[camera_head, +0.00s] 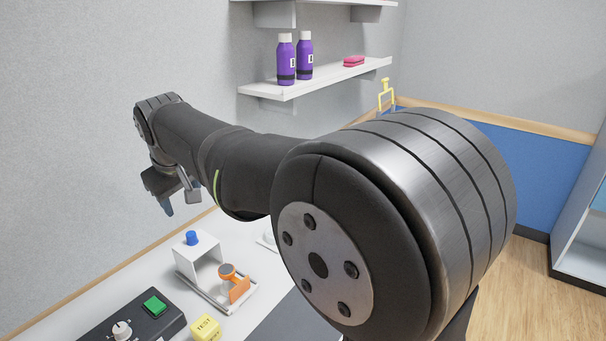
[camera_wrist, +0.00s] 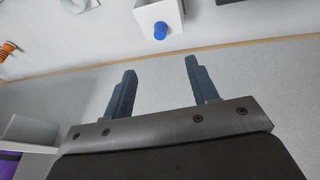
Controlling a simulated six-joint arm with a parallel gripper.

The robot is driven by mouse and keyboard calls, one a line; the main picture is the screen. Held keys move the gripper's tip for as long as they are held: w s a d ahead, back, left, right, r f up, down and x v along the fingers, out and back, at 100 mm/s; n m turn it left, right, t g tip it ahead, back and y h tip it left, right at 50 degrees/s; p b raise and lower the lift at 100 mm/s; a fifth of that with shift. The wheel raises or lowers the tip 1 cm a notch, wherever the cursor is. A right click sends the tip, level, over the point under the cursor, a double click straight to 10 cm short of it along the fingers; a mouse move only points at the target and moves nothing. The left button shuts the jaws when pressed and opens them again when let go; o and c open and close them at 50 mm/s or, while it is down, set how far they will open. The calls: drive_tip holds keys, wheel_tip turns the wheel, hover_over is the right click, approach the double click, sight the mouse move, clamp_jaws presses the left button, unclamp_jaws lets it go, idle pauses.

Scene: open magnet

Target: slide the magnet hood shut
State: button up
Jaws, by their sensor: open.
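The white magnet hood (camera_head: 200,254) stands at the far left end of a pale base (camera_head: 214,291) on the bench. A blue knob (camera_head: 192,238) is on its top. An orange holder with a dark round top (camera_head: 238,290) stands on the base to its right, uncovered. My gripper (camera_head: 180,203) is in the air above the hood and slightly left of it, touching nothing. In the wrist view the fingers (camera_wrist: 160,68) are spread and empty, and the hood (camera_wrist: 172,14) with its blue knob (camera_wrist: 160,30) shows beyond them, near the top edge.
A dark control box (camera_head: 125,323) with a green button and a yellow block (camera_head: 205,327) stand in front of the base. A wall shelf (camera_head: 315,78) holds purple bottles (camera_head: 286,62). My arm hides much of the bench on the right.

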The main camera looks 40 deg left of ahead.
sight(198, 252)
drive_tip(key=c, duration=0.4)
drive_tip(key=shift+a+f, duration=0.2)
drive_tip(key=shift+f, duration=0.1)
drive_tip(key=shift+c, duration=1.4)
drive_tip(key=a+f, duration=0.1)
drive_tip(key=w+a+f+g+y, duration=0.1)
drive_tip(key=f, duration=0.1)
drive_tip(key=shift+a+n+g+y, duration=0.2)
drive_tip(key=shift+n+g+y, duration=0.1)
clamp_jaws()
drive_tip(key=w+a+f+y, duration=0.2)
drive_tip(key=a, duration=0.1)
drive_tip(key=shift+w+f+g, duration=0.35)
drive_tip(key=shift+g, duration=0.05)
drive_tip(key=shift+a+f, duration=0.4)
drive_tip(key=shift+f, duration=0.9)
drive_tip(key=shift+a+f, duration=0.4)
drive_tip(key=shift+f, duration=0.85)
drive_tip(key=shift+a+f, duration=0.4)
drive_tip(key=shift+f, duration=0.9)
drive_tip(key=shift+d, duration=0.1)
